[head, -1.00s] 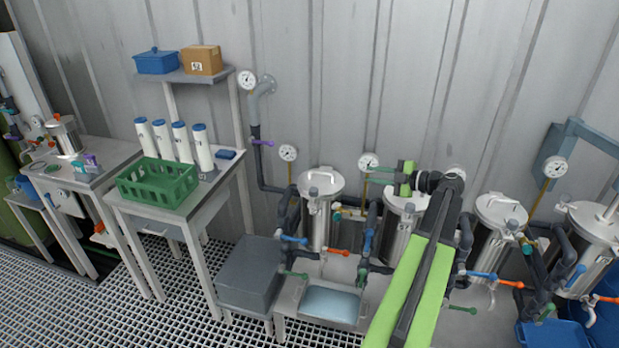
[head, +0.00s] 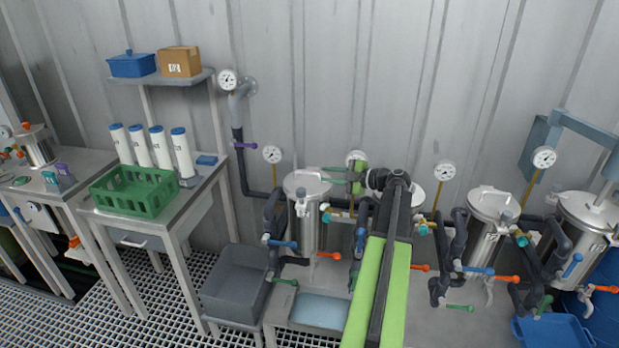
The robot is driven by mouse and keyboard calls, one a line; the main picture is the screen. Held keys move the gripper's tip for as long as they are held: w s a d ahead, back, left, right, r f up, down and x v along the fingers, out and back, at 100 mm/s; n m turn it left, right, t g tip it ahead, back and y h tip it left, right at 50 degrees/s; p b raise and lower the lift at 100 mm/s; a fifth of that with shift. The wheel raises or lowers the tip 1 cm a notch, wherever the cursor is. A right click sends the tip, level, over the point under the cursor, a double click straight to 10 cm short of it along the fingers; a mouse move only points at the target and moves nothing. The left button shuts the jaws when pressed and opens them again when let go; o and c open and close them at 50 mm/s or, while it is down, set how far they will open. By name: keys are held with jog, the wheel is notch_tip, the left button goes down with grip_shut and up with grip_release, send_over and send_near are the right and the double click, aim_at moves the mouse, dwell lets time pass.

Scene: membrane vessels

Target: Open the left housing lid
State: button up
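The left housing (head: 307,222) is an upright steel vessel left of my arm. Its round metal lid (head: 305,185) sits flat on top and looks shut, with a small handle on it. My gripper (head: 334,169) points left from the end of my green and black arm, just right of the lid's edge and about level with it. In this small view I cannot tell whether it touches the lid or whether its fingers are apart. My arm hides much of the middle housing (head: 419,193) behind it.
Two more steel housings (head: 493,212) stand to the right. Dark pipes with coloured valve handles (head: 329,255) and pressure gauges (head: 272,154) surround the vessels. A grey bin (head: 235,284), a shallow tray (head: 318,309) and a bench with a green crate (head: 135,192) are at left.

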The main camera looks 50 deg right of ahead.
aim_at(315, 173)
jog(key=b+x, duration=0.1)
jog(key=x, duration=0.6)
jog(key=shift+w+f, duration=0.1)
jog(key=shift+w, duration=0.15)
grip_shut()
dwell(1.0)
